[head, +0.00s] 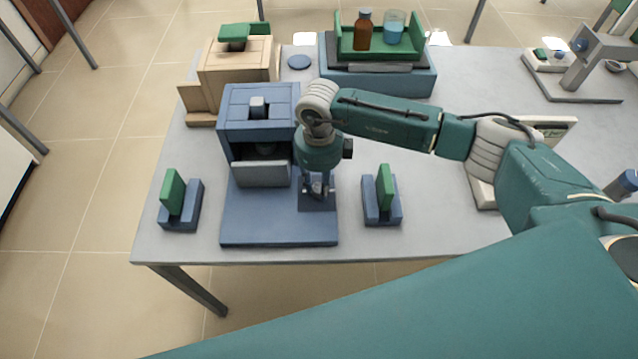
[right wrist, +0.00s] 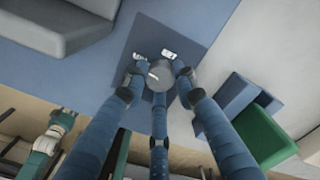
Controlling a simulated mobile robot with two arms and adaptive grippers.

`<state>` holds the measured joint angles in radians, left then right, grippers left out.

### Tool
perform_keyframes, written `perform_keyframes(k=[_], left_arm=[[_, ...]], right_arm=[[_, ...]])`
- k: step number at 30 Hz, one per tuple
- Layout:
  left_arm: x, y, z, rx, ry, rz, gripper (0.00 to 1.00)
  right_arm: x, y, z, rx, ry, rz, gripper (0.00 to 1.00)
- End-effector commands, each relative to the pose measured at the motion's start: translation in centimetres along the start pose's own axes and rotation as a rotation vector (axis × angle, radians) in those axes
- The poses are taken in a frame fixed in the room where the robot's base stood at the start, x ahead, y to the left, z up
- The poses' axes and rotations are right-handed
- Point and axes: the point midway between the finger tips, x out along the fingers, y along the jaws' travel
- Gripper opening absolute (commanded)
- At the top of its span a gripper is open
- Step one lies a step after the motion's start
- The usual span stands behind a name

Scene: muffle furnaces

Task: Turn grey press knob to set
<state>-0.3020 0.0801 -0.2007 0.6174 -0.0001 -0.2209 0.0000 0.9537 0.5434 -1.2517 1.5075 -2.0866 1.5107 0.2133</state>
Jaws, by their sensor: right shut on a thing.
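The grey knob (right wrist: 160,76) is round, with a white line on its face. It stands on a dark blue square panel (right wrist: 203,45), on the base of the blue furnace (head: 250,220). White marks are on the panel beside the knob in the right wrist view. My right gripper (head: 316,190) points down over the panel to the right of the furnace front. In the right wrist view, its fingers (right wrist: 157,80) are closed around the knob's sides. In the head view the fingers mostly hide the knob. The marks are too small to read. My left gripper is not in view.
The furnace's grey door (head: 262,174) is just left of my gripper. Green plates in blue holders stand at left (head: 180,212) and right (head: 383,210). Behind are a beige furnace (head: 235,62) and a blue unit with a green tray (head: 410,50). The table's front edge is close.

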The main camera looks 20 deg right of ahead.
Motion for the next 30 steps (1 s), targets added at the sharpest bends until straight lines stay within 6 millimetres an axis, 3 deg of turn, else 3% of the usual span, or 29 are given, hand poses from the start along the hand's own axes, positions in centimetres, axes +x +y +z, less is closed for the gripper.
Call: perform_keyframes(k=[11,30], left_arm=[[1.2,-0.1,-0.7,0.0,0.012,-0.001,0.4],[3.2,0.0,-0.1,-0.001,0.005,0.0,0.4]], right_arm=[[0.2,0.0,0.0,0.222,0.0,0.0,0.01],[0.1,0.0,0.0,0.828,0.001,-0.001,0.01]])
